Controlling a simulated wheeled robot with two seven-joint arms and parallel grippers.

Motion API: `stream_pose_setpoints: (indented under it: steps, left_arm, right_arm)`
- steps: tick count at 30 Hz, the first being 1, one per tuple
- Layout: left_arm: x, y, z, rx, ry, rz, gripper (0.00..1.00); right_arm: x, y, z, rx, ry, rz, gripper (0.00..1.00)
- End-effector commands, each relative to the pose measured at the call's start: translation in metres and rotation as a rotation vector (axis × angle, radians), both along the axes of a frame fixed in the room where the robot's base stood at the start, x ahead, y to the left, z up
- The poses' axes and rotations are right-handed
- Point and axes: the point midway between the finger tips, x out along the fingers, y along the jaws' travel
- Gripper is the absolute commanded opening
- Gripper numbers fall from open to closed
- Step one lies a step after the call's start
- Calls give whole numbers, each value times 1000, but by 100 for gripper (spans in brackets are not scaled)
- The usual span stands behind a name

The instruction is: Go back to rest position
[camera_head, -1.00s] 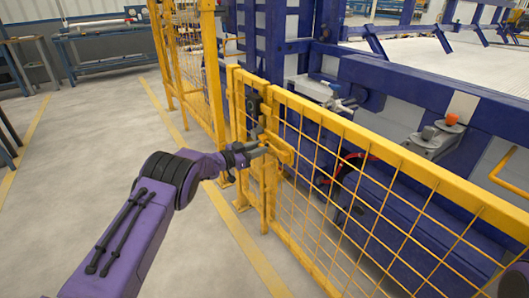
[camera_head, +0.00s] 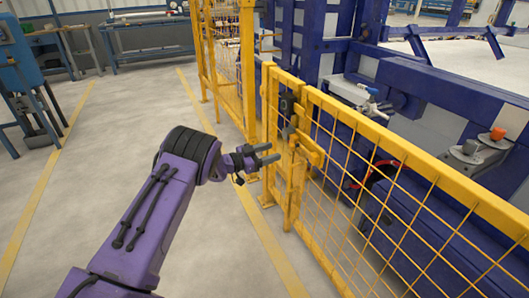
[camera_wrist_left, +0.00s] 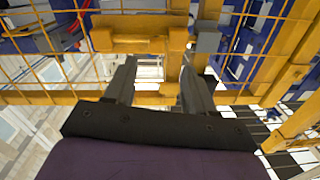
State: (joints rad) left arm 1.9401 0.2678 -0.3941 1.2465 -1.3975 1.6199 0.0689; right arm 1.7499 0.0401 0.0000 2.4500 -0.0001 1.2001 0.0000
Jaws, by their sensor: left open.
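My left gripper (camera_head: 262,157) is open and empty, at the end of my purple arm in the middle of the head view. Its fingers point right, toward the yellow gate latch (camera_head: 305,146), and a gap shows between them and the fence. In the left wrist view my left gripper (camera_wrist_left: 158,80) has its two fingers spread apart with nothing between them. The yellow latch bar (camera_wrist_left: 130,40) lies beyond the fingertips there. My right gripper is not in view.
A yellow mesh fence (camera_head: 400,190) runs down the right side, with blue machinery (camera_head: 440,75) behind it. A blue machine on legs (camera_head: 18,70) stands at the far left. Workbenches (camera_head: 150,45) stand at the back. Open grey floor (camera_head: 120,130) lies left of the fence.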

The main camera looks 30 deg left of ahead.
Motion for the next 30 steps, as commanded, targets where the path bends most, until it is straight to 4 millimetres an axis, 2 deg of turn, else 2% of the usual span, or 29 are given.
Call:
stream_pose_setpoints:
  steps: [3, 7, 23, 25, 28, 29, 30]
  left_arm:
    - [-17, 10, 1, -1, 1, 0, 55]
    - [-26, 15, 0, 0, -1, -1, 55]
    - [-27, 16, -2, 6, 3, 1, 55]
    - [-25, 23, -5, 6, 6, 48, 55]
    - [-37, 37, -33, -65, 67, 219, 55]
    - [-45, 38, -49, -100, 105, 286, 55]
    - [-60, 37, -74, -147, 168, 380, 55]
  right_arm:
    - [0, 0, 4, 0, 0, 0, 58]
    - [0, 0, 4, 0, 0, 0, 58]
    - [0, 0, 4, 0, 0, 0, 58]
    - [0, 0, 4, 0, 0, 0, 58]
    - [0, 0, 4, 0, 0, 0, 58]
    - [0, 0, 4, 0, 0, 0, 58]
    - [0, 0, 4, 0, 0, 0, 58]
